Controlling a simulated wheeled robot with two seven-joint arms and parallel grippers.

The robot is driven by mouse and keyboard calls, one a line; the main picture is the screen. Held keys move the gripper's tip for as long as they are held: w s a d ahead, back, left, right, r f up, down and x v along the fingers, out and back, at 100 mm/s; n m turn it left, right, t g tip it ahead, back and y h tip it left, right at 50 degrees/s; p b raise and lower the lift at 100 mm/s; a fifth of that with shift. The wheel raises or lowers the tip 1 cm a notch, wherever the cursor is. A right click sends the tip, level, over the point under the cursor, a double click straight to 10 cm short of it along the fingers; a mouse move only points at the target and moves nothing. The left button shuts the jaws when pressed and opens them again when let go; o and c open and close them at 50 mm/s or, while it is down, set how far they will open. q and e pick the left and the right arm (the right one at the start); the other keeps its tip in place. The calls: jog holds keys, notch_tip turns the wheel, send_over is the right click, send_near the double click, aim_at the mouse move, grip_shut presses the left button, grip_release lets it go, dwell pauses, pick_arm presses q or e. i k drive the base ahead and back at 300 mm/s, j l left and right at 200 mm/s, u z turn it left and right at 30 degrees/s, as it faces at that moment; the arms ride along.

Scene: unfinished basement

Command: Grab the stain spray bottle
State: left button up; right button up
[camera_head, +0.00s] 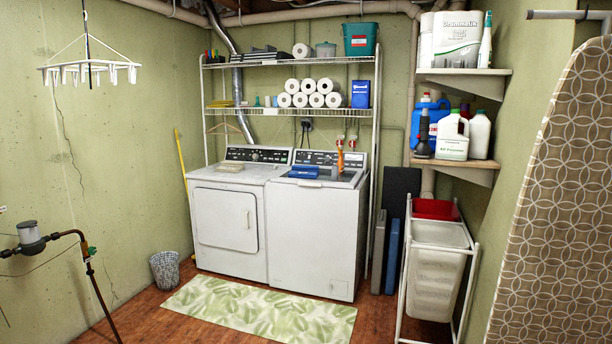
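A slim orange bottle (340,161) stands upright on the back of the right-hand white washer (313,234). It is too small to tell whether it has a spray head or to read any label. A white bottle with a green top (486,44) stands on the upper right wall shelf (464,76); its label cannot be read. I cannot tell which of these is the stain spray bottle. Neither of my grippers is in view.
A blue box (304,172) lies on the washer. The dryer (227,222) stands left of it. A green leaf-pattern rug (262,312) covers the floor in front. A laundry sorter (437,262) and an ironing board (556,200) stand at right; a wastebasket (164,271) stands left.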

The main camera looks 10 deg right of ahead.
aim_at(340, 163)
jog(key=i+z, duration=0.1)
jog(key=i, duration=2.65)
